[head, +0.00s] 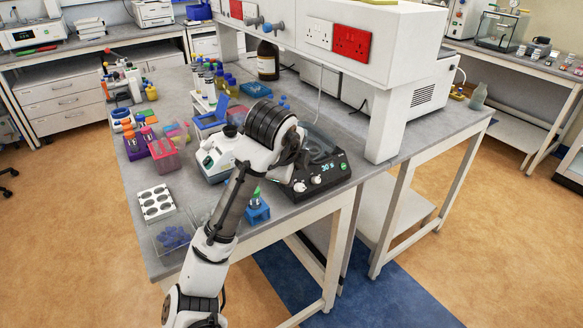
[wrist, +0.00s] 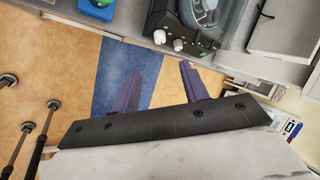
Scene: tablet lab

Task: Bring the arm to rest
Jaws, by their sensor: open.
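My arm (head: 235,205) reaches up from the bottom of the head view and bends over the front part of the lab bench. In the head view my gripper is hidden behind the arm's dark joint and white links. In the wrist view my gripper (wrist: 158,85) shows two purple fingers set well apart, with nothing between them. The fingers are over the floor strip just off the bench edge, near a black device with knobs.
The black device (head: 318,178) stands at the bench's right edge, with a blue holder (head: 257,212) nearby. Tube racks (head: 164,153) crowd the middle. A white overhead shelf (head: 385,45) stands at the back right.

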